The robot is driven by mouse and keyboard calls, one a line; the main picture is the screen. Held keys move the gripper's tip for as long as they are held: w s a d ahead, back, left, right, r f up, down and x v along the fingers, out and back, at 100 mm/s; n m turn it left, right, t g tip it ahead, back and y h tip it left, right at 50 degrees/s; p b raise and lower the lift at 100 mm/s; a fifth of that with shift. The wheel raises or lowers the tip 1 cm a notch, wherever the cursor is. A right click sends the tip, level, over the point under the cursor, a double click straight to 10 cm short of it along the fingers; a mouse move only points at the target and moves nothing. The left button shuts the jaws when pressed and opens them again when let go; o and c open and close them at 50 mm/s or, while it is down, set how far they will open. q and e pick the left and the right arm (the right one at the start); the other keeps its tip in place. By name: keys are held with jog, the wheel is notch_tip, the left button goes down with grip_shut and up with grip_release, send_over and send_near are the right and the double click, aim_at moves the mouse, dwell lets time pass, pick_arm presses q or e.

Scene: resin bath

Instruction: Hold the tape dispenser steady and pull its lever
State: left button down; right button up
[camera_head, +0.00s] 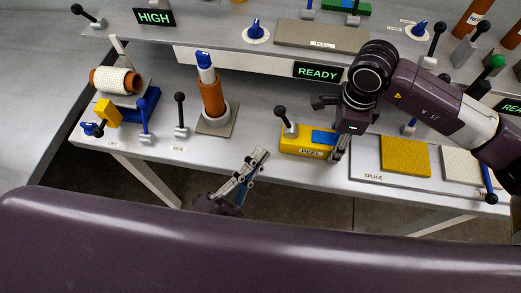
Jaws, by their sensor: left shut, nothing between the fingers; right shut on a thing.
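The yellow tape dispenser (296,142), labelled PEEL, stands near the front edge of the table with a blue patch on its right part. Its lever (283,118), a grey stem with a black ball, tilts to the left at the dispenser's left end. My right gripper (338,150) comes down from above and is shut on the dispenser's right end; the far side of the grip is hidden. My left gripper (258,157) is shut and empty, in front of the table edge, left of and below the dispenser and apart from the lever.
An orange cylinder (212,100) with a blue and white top stands to the left, beside a black-ball lever (180,112). A splice board (365,160) with a yellow pad (404,156) lies to the right. A raised shelf with a READY sign (318,71) runs behind.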

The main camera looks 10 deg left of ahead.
jog(key=shift+f, duration=0.1)
jog(key=o, duration=1.5)
jog(key=shift+o, duration=0.2)
